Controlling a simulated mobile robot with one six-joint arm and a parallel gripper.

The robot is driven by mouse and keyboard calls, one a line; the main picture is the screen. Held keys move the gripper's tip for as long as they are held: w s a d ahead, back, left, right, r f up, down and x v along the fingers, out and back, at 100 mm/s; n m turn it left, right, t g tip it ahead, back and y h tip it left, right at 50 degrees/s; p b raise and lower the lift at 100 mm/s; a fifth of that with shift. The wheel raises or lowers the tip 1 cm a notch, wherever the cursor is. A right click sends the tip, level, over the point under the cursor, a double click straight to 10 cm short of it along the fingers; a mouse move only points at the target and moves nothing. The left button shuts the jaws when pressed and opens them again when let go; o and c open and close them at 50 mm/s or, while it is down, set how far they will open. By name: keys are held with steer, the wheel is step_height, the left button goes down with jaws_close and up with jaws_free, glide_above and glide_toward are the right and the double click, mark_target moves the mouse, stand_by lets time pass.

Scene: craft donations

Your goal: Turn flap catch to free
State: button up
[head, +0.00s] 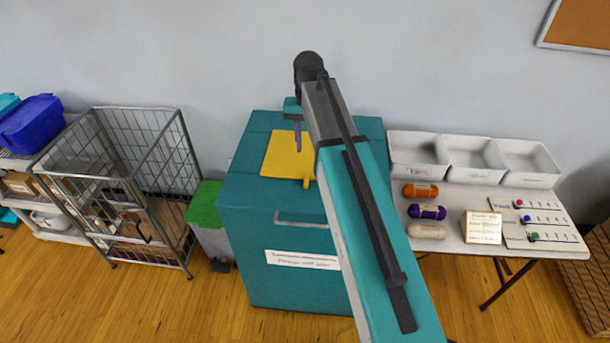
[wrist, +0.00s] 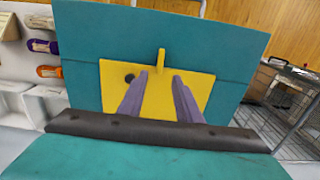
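The yellow flap (head: 285,153) lies on the top of the teal bin (head: 240,185). The flap catch, a small yellow bar (head: 307,182), stands at the flap's front edge. In the wrist view the catch (wrist: 162,61) sits at the flap's far edge and points onto the teal top. My gripper (head: 298,146) is over the flap, behind the catch. In the wrist view its two purple-grey fingers (wrist: 159,75) are apart with nothing between them, their tips just short of the catch. I cannot tell whether they touch the flap. My arm hides the bin's right side in the head view.
A wire cage cart (head: 150,150) and a green-lidded bin (head: 205,205) stand left of the teal bin. On the right, a table holds white trays (head: 475,160), yarn rolls (head: 427,211) and a label block (head: 483,227). The floor in front is clear.

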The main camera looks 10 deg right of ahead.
steer(key=b, duration=0.9)
glide_toward(307, 180)
steer(key=shift+f, duration=4.05)
steer(key=shift+c, duration=0.2)
steer(key=shift+a, duration=0.1)
jaws_close()
